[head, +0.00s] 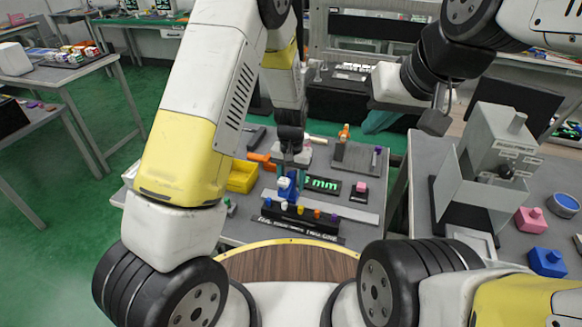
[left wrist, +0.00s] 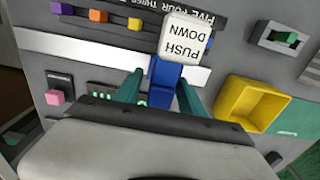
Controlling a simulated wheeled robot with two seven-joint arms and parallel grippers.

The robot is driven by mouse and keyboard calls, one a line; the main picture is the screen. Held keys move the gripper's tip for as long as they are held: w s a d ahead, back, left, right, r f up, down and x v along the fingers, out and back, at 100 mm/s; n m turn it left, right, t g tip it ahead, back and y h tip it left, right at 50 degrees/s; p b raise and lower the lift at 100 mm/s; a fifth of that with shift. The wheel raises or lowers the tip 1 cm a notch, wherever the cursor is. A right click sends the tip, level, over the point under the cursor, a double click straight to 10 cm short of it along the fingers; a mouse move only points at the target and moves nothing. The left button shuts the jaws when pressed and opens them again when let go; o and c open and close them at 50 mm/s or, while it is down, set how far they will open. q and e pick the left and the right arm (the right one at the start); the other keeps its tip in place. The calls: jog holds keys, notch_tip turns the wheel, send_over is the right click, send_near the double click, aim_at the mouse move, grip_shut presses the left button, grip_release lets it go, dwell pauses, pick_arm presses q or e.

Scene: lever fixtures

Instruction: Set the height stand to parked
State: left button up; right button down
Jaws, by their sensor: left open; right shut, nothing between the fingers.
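A blue slider (head: 287,188) with a white cap marked "PUSH DOWN" (left wrist: 187,38) stands on a pale metal strip (left wrist: 90,62) on the middle table. A green readout (head: 321,184) ending in "mm" is beside it. I see no label naming the height stand or a parked mark. My left gripper (head: 290,162) is open, its teal fingers (left wrist: 157,90) on either side of the blue slider; I cannot tell whether they touch it. My right gripper (head: 435,116) is shut and empty, raised near the right table.
A black rail with coloured knobs (head: 300,217) lies in front of the slider. A yellow bin (head: 242,176) is left, a pink button (head: 361,187) right, a grey upright fixture (head: 355,158) behind. The right table holds a grey panelled fixture (head: 497,145) and a blue block (head: 547,262).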

pick_arm(q)
jog(key=shift+f, duration=1)
grip_shut()
dwell(0.7)
